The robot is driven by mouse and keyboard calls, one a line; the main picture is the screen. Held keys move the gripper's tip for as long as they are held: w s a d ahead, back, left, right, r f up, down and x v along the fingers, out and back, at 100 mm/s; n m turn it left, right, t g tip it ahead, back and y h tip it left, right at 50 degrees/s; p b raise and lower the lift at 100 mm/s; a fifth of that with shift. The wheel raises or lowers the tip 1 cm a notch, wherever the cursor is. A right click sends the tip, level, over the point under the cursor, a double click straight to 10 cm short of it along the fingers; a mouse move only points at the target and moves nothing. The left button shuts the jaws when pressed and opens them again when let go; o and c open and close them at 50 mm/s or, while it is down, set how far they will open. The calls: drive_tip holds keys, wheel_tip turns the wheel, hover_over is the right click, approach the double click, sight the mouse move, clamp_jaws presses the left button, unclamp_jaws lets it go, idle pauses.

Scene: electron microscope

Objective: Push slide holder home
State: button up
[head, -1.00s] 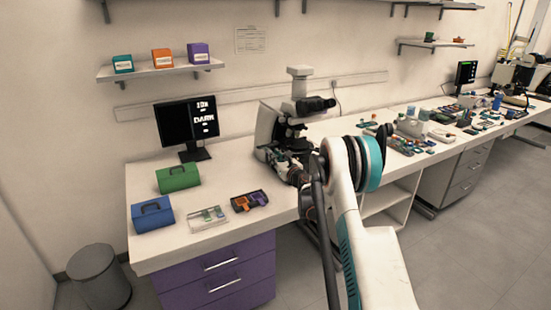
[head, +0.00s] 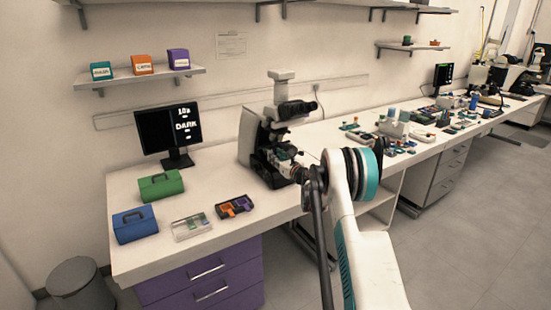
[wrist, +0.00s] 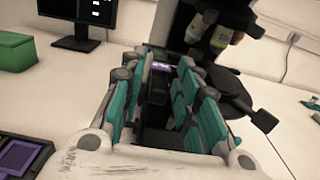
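The microscope (head: 283,108) stands on the bench, dark with a pale top. It also shows in the wrist view (wrist: 222,30), with its objectives. My gripper (head: 298,174) is at the front of its stage. In the wrist view my gripper (wrist: 167,60) has its two teal-padded fingers spread apart, with a clear gap between them. A small part with a purple-lit face (wrist: 160,66), perhaps the slide holder, shows between the fingertips by the stage. I cannot tell whether a finger touches it. In the head view the slide holder is hidden by my gripper and the stage.
Green (head: 160,186) and blue (head: 135,224) boxes, a clear tray (head: 191,229) and a dark tray with orange and purple pieces (head: 235,207) lie left on the bench (head: 150,262). A dark knob (wrist: 262,119) is right of my fingers.

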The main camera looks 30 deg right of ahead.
idle(0.3)
drive_tip(key=s, duration=1.2)
drive_tip(key=shift+d, duration=0.2)
